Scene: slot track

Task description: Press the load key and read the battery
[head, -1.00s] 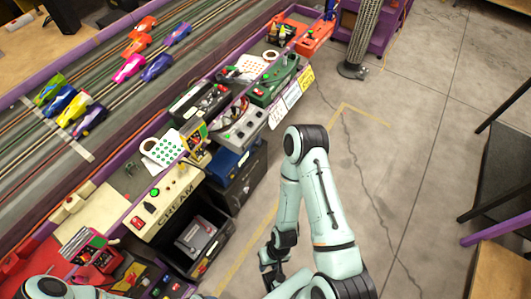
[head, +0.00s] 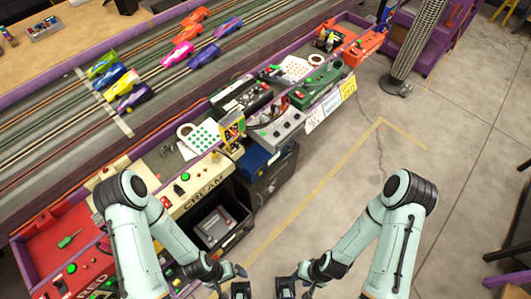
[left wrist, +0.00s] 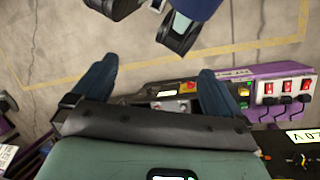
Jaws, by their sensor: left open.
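I cannot make out for certain which thing is the battery tester or its load key. A small yellow and red device (head: 232,131) stands upright on the bench edge beside the white dotted sheet. A grey boxed device (head: 214,224) lies in the open dark compartment under the CREAM panel (head: 200,190). My left gripper (head: 238,288) is low at the frame's bottom, apart from the bench; in the left wrist view its two blue fingers (left wrist: 155,85) are spread and empty. My right gripper (head: 286,288) is close to its right, partly cut off, its jaws unclear.
The slot track (head: 60,135) with several toy cars runs behind the bench. A red tray (head: 60,242) with a green screwdriver is at the left. The concrete floor (head: 340,170) to the right is open. A mesh column (head: 415,50) stands behind.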

